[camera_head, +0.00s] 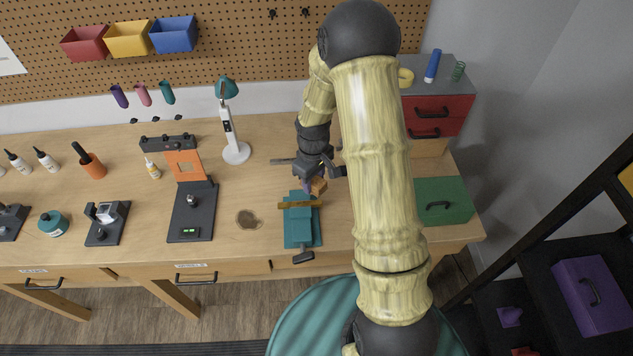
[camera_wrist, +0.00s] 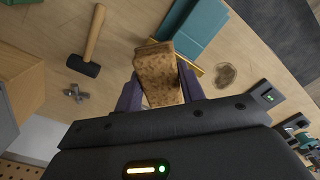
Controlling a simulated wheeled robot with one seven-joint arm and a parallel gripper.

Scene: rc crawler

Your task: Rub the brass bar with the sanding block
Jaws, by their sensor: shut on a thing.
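My gripper (camera_head: 313,185) is over the bench, just behind the vise. In the wrist view its purple fingers (camera_wrist: 158,92) are shut on a brown, speckled sanding block (camera_wrist: 160,75). The block also shows as a small tan piece (camera_head: 319,187) in the head view. The thin golden brass bar (camera_head: 300,205) lies across the teal vise (camera_head: 302,232), near the block. In the wrist view the bar (camera_wrist: 196,69) shows beside the block, which hides part of it. I cannot tell whether block and bar touch.
A hammer (camera_wrist: 94,38) and a small metal cross-shaped piece (camera_wrist: 76,93) lie on the bench near the gripper. A brown stain (camera_head: 249,218) is left of the vise.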

